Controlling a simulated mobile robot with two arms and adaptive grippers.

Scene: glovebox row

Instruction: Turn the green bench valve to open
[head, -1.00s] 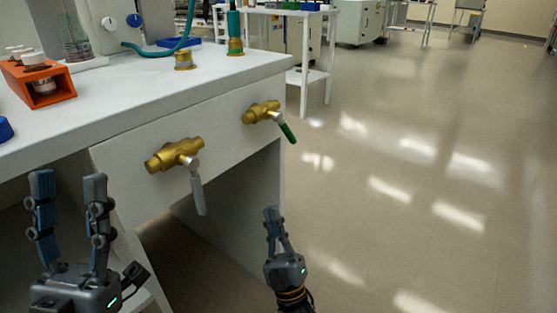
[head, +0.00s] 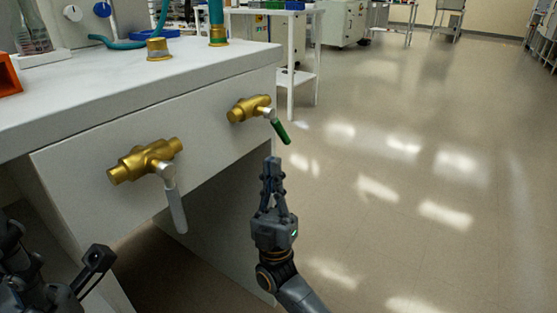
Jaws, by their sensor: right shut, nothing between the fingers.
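The green bench valve has a brass body (head: 249,108) on the bench's front panel, near its right end. Its green lever (head: 281,132) points down and to the right. My right gripper (head: 272,162) is below the green lever, apart from it. Its fingers are together and hold nothing. A second brass valve (head: 146,161) sits to the left on the same panel, with a grey lever (head: 177,211) hanging down. Part of my left gripper shows at the lower left edge; its fingertips are not visible.
The white bench top (head: 110,85) lies above the valves. An orange rack (head: 9,76) is at its left edge. A brass fitting (head: 158,50) and a teal hose (head: 118,43) are at the back. The floor (head: 400,220) to the right is clear.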

